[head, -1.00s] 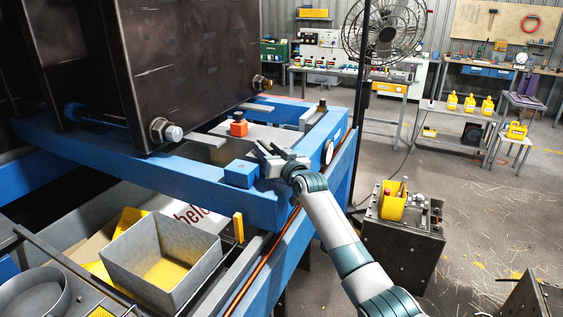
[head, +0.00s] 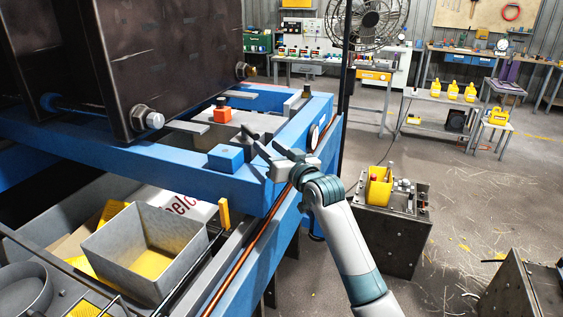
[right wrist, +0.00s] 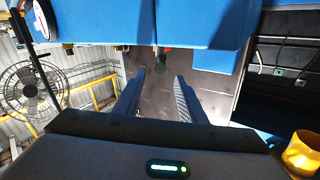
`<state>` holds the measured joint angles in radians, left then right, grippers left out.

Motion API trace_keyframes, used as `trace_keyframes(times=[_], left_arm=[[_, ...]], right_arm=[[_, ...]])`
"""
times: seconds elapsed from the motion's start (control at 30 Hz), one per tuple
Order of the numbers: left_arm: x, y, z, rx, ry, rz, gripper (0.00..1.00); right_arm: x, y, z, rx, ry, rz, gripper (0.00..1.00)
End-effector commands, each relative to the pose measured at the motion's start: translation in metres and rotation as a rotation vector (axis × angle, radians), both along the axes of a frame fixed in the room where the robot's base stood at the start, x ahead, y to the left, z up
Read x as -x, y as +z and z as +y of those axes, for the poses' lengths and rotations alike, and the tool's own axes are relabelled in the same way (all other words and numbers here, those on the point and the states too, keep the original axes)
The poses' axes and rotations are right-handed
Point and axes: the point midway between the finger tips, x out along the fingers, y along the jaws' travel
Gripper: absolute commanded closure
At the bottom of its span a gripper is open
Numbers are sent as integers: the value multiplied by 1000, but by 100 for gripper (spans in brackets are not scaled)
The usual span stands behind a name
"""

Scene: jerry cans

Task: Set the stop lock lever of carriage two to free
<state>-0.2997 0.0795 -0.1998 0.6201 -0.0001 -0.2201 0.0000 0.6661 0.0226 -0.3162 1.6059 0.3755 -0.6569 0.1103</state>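My right gripper (head: 258,142) is at the near right corner of a blue frame, just right of a small blue block (head: 226,158). Its fingers are spread. In the right wrist view the open gripper (right wrist: 160,85) has an empty gap between its fingers. A small dark knob (right wrist: 161,63) shows beyond that gap, under a blue surface. An orange block (head: 221,112) with a dark top sits on the frame behind the blue block. A yellow upright tab (head: 224,213) stands below the frame. I cannot tell which part is carriage two's stop lock lever. My left gripper is not in view.
A large dark box (head: 180,60) with bolts stands on the blue frame (head: 170,165). A grey bin (head: 150,245) lies below it. A dark stand (head: 400,225) with a yellow can is on the floor at right.

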Motion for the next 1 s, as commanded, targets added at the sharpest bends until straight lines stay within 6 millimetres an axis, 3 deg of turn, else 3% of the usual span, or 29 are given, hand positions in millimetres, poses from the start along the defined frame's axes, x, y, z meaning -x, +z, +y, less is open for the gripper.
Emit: trace_keyframes(times=[0.2,0.4,0.83,0.87,1.0], left_arm=[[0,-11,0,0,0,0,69],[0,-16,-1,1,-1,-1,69],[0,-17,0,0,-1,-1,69],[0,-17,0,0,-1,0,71],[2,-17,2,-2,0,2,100]], right_arm=[[30,-2,-15,0,1,-2,63],[48,-1,-25,0,0,-1,63],[55,0,-28,-1,0,0,63],[55,0,-28,-1,0,0,63],[54,-5,-28,1,-2,7,63]])
